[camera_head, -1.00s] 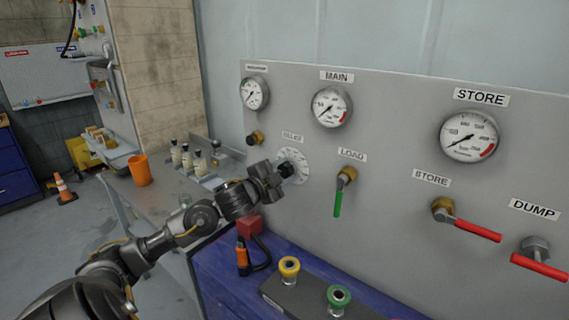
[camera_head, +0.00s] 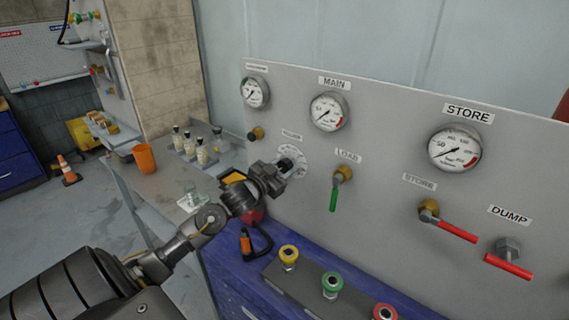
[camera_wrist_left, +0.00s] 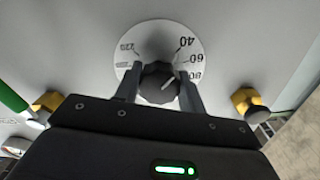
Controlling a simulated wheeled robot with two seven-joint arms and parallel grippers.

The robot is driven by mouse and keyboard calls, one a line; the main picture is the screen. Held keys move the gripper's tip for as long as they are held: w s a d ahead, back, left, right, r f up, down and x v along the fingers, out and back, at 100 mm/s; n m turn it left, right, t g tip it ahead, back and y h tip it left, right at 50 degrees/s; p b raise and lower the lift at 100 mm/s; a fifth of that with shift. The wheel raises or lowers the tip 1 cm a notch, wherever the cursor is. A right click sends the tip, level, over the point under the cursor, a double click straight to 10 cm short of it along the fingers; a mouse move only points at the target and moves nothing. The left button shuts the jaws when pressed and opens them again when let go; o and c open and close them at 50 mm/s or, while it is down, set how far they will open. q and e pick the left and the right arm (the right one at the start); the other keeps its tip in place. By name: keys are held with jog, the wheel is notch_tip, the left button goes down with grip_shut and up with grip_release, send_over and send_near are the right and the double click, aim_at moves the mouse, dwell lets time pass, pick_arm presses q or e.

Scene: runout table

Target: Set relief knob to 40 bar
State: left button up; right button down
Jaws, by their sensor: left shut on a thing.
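The relief knob (camera_wrist_left: 158,83) is dark and ribbed, on a round white dial (camera_wrist_left: 148,40) with numbers including 40, 60 and 80. My left gripper (camera_wrist_left: 160,90) is shut on the knob, one finger on each side. A light pointer line on the knob slants up and right in the left wrist view, roughly towards 60; the exact reading is hard to tell. In the head view the left gripper (camera_head: 289,166) is at the panel and partly covers the dial (camera_head: 298,154). The MAIN gauge (camera_head: 329,112) is above and right of it. My right gripper is out of view.
On the grey panel (camera_head: 390,130) are a green LOAD lever (camera_head: 333,200), a red STORE lever (camera_head: 457,232), a red DUMP lever (camera_head: 508,266) and a brass fitting (camera_head: 256,133). Several bottles and an orange cup (camera_head: 144,157) stand on the bench at left.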

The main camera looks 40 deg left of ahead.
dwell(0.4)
pick_arm(q)
jog(key=o, duration=1)
jog(key=shift+s+d+b, duration=0.1)
jog(key=shift+s+b, duration=1.6)
jog(key=shift+s, duration=3.7)
jog(key=shift+f, duration=0.15)
